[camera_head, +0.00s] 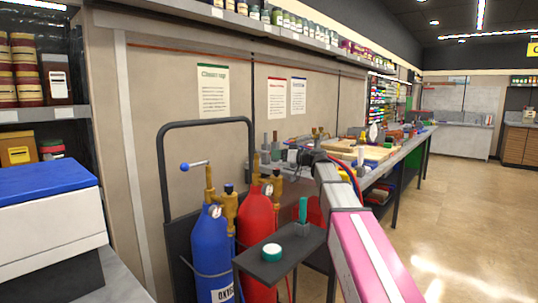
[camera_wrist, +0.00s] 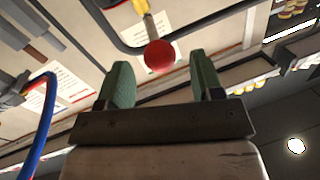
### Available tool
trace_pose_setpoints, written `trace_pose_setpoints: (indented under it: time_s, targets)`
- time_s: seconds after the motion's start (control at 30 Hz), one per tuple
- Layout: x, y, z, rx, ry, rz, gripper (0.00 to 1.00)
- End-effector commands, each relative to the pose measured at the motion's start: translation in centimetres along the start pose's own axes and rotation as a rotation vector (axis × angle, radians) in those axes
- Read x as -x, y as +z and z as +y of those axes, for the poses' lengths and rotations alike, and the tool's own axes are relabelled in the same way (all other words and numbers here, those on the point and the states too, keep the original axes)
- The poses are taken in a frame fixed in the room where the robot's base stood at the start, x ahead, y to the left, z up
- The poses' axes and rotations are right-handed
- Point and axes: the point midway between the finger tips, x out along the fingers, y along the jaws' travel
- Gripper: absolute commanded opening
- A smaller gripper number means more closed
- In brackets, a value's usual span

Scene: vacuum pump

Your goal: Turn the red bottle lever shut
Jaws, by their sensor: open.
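The red bottle (camera_head: 257,235) stands upright beside the blue bottle (camera_head: 208,250), with a brass valve on top. In the wrist view, the red ball knob (camera_wrist: 160,55) of the red bottle's lever shows on a pale stem (camera_wrist: 150,27) that runs up to a brass part. My gripper (camera_wrist: 159,62) is open, with its two green fingers apart. The knob appears in the gap between the fingertips; I see no contact, and its depth is hard to judge. In the head view my arm reaches in from the right, and the lever is not clearly visible near my gripper.
A black cart frame (camera_head: 162,180) rises around the bottles. The blue bottle's lever has a blue knob (camera_head: 185,167) pointing left. A small dark shelf (camera_head: 270,268) with a tape roll and green item stands in front. A cluttered workbench (camera_head: 420,135) extends behind right. Open floor lies at right.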

Motion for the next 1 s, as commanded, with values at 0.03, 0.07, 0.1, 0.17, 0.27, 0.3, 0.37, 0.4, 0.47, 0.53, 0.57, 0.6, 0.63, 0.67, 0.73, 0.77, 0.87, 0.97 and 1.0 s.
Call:
trace_pose_setpoints:
  time_s: [0.03,0.07,0.1,0.17,0.27,0.3,0.37,0.4,0.47,0.53,0.57,0.6,0.63,0.67,0.73,0.77,0.87,0.97,1.0]
  targets:
    - [-1.1,-0.1,0.1,0.0,-0.002,-0.001,0.6]
    - [-1.6,0.0,0.1,0.0,-0.002,-0.001,0.6]
    - [-2.2,0.0,0.1,0.0,-0.002,-0.001,0.6]
    - [-3.0,0.0,0.1,0.0,-0.001,-0.001,0.6]
    - [-4.0,0.0,0.1,0.0,-0.001,-0.001,0.6]
    - [-4.3,0.0,0.1,0.0,-0.001,-0.001,0.6]
    - [-4.6,0.0,0.0,0.0,-0.001,-0.001,0.6]
    - [-4.8,0.0,0.0,0.0,0.0,-0.001,0.6]
    - [-4.9,0.0,0.0,0.0,0.0,-0.001,0.6]
    - [-4.9,0.0,0.0,0.0,0.0,-0.001,0.6]
    - [-4.9,0.0,0.0,0.0,0.001,-0.001,0.6]
    - [-4.9,0.0,0.0,0.0,0.001,-0.001,0.6]
    - [-4.9,0.0,0.0,0.0,0.001,-0.001,0.6]
    - [-4.9,0.0,0.0,0.0,0.001,-0.001,0.6]
    - [-4.9,0.0,0.0,0.0,0.0,-0.001,0.54]
    - [-4.9,0.0,0.0,0.0,0.0,-0.001,0.44]
    - [-4.9,0.0,0.0,0.0,0.0,-0.001,0.12]
    - [-4.8,0.0,0.0,0.0,0.0,-0.001,0.0]
    - [-4.8,0.0,0.0,0.0,0.0,-0.001,0.0]
